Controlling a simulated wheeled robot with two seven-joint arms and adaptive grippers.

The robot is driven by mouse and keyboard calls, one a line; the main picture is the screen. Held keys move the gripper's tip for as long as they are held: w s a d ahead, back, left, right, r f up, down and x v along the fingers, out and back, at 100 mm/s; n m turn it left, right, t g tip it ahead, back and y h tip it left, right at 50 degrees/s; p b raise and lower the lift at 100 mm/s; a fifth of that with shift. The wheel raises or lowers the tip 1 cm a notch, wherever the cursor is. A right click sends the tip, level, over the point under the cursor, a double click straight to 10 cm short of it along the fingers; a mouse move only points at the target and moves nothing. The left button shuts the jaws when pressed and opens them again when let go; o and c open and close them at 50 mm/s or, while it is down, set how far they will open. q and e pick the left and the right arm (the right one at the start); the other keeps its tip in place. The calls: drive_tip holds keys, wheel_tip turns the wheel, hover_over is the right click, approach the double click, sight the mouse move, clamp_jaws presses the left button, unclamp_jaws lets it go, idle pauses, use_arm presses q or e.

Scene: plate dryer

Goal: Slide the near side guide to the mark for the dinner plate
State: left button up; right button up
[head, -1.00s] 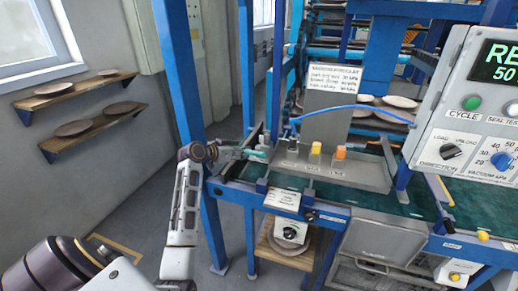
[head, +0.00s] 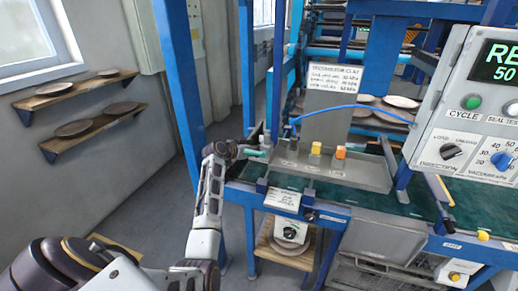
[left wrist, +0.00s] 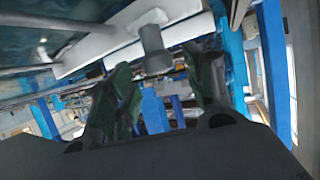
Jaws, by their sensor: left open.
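My left gripper (head: 256,153) is at the left end of the green conveyor bed (head: 415,203), beside the grey tray. In the left wrist view my left gripper (left wrist: 158,75) is open, with its two dark green fingers apart. A grey round knob (left wrist: 153,48) on a white bar (left wrist: 100,45) lies ahead, between the fingertips in the picture; I see no grip on it. This may be the near side guide, but I cannot be sure. In the head view the guide and its plate mark are too small or hidden to tell. My right gripper is not in view.
The control box (head: 470,105) stands at right. Blue posts (head: 180,80) rise near my left arm.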

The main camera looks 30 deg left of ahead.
use_arm(q)
drive_tip(key=shift+x, duration=1.8)
clamp_jaws()
